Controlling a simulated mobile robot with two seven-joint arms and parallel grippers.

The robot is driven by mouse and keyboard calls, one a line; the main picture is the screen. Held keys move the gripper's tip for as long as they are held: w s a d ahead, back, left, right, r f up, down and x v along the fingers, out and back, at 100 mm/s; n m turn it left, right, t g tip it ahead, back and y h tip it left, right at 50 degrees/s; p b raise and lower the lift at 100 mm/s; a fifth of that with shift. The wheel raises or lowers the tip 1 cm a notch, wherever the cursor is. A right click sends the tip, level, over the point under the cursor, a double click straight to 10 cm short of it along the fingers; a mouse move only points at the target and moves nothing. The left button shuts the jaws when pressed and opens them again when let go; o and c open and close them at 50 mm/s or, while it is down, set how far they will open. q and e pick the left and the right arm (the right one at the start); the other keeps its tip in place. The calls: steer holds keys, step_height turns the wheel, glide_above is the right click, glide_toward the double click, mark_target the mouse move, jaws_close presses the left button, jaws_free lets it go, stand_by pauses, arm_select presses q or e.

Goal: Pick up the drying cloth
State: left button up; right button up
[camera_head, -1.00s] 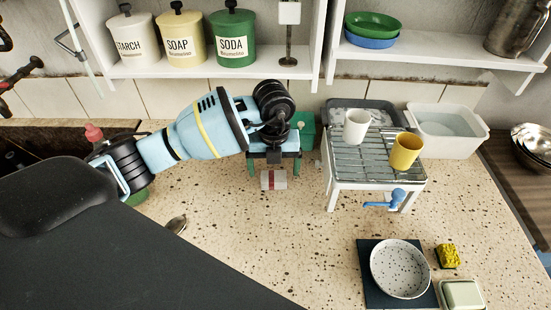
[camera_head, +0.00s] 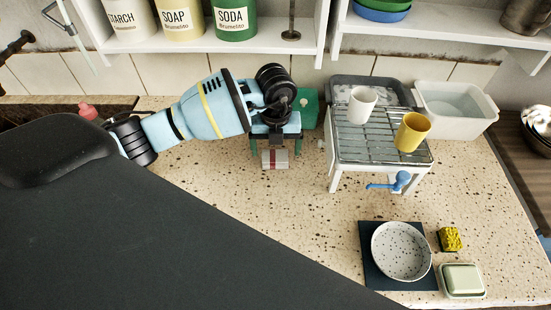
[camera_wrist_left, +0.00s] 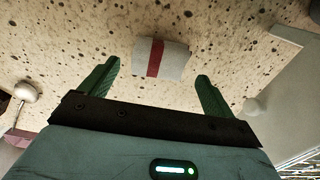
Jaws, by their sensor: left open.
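The drying cloth (camera_head: 275,159) is a small folded light-grey cloth with a red stripe, lying on the speckled stone counter. It also shows in the left wrist view (camera_wrist_left: 172,58), ahead of the fingertips. My left gripper (camera_head: 276,147) is open, with its green fingers pointing down above the counter just behind the cloth. In the left wrist view the two fingers (camera_wrist_left: 158,72) are spread wider than the cloth, and nothing is between them. Whether the fingertips reach the counter I cannot tell. My right gripper is not in view.
A drying rack (camera_head: 378,140) with a white cup (camera_head: 362,105) and a yellow cup (camera_head: 412,132) stands right of the gripper. A green box (camera_head: 307,108) is close behind it. A shelf (camera_head: 210,38) with canisters runs above. The counter in front of the cloth is clear.

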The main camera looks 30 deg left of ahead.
mark_target(276, 155)
arm_select(q)
step_height(276, 155, down, 4)
steer(key=shift+a+f, duration=0.1)
steer(key=shift+f, duration=0.05)
steer(key=shift+w, duration=0.1)
steer(key=c, duration=1.1)
step_height(276, 155, up, 10)
steer(key=shift+r, duration=0.1)
steer(key=o, duration=0.4)
steer(key=shift+c, duration=1.3)
